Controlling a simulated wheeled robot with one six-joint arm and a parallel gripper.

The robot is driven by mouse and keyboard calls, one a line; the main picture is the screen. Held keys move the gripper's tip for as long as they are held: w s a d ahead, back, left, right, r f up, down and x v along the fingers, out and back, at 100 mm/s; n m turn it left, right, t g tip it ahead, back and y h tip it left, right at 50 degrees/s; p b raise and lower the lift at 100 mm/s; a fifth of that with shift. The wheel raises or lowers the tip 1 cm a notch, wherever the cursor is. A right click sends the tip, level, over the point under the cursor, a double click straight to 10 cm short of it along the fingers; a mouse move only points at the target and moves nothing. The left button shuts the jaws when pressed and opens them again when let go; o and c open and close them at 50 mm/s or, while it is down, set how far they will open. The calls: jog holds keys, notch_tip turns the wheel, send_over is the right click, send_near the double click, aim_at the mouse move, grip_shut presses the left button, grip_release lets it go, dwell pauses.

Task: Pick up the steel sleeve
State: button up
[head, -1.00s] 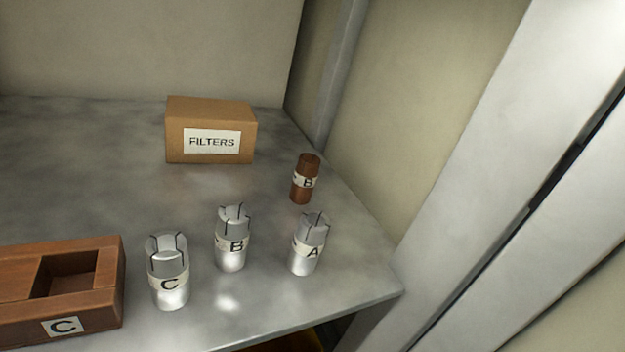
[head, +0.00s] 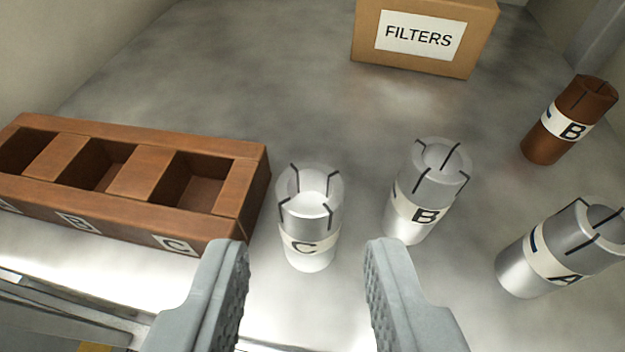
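Three silvery metal sleeves with slotted tops and white label bands stand upright on the grey metal surface. Sleeve C (head: 309,240) is in the middle of the view, sleeve B (head: 427,192) is right of it, and sleeve A (head: 545,262) is at the far right. A brown sleeve, also labelled B (head: 569,122), stands behind sleeve A. My gripper (head: 305,262) is open and empty. Its two fingers reach in from the bottom edge, and sleeve C appears in the gap between their tips. I cannot tell how far the tips are from it.
A brown wooden block (head: 256,190) with open square compartments, one labelled C, lies at the left. Its visible compartments look empty. A cardboard FILTERS box (head: 480,45) stands at the back right. The grey surface (head: 240,75) behind the block is clear.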

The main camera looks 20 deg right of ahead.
aim_at(310, 179)
jog(key=shift+x, duration=4.3)
jog(key=shift+s+f, duration=0.1)
jog(key=c, duration=0.7)
